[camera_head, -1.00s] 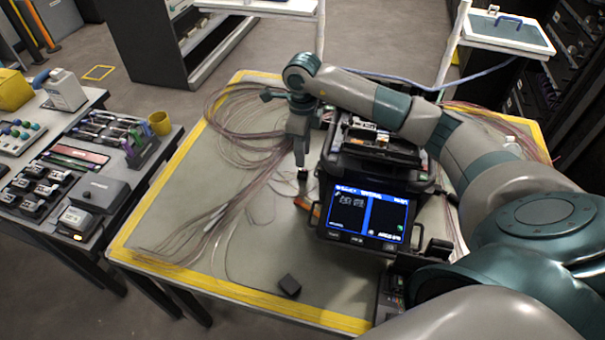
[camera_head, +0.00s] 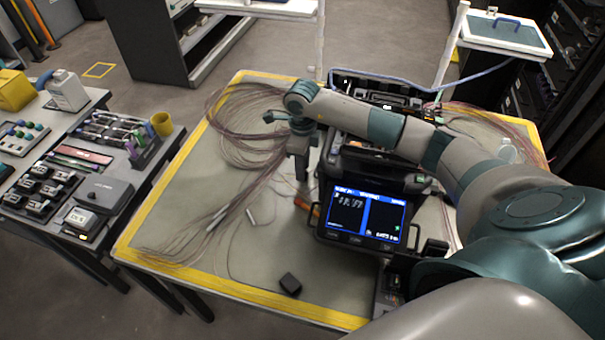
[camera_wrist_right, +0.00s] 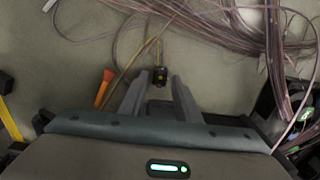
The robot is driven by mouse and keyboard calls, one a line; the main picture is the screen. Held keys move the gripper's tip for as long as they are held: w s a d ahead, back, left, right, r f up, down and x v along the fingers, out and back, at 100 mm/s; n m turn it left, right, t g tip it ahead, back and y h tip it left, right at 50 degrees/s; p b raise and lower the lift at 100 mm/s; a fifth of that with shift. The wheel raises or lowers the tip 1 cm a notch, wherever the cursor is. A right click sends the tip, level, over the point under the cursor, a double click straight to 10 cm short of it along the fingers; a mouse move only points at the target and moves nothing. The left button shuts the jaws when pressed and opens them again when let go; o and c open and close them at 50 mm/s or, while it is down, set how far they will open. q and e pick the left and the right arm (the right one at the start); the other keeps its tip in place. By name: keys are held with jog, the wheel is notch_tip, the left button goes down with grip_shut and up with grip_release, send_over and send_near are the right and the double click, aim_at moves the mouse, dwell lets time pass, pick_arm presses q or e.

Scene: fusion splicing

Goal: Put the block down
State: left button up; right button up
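My right gripper (camera_head: 300,168) points down over the grey mat, left of the fusion splicer (camera_head: 362,215). In the right wrist view its two fingers (camera_wrist_right: 160,84) are apart. A small dark block (camera_wrist_right: 160,77) with a yellowish fibre at its far end shows between the fingertips, with a gap on each side. I cannot tell its exact height above the mat. In the head view this small block is not clearly visible. Another dark block (camera_head: 290,284) lies on the mat near the front edge. My left gripper is not in view.
Bundles of pinkish fibre cables (camera_head: 245,130) lie on the left and back of the mat. An orange-handled tool (camera_wrist_right: 104,88) lies left of the fingers. A side table (camera_head: 80,180) with trays and devices stands at left. The front-left mat is mostly clear.

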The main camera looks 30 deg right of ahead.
jog(key=c, duration=0.7)
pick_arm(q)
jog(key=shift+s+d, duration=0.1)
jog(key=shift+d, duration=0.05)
pick_arm(e)
grip_shut()
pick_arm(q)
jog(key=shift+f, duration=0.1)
pick_arm(e)
jog(key=shift+r, duration=0.15)
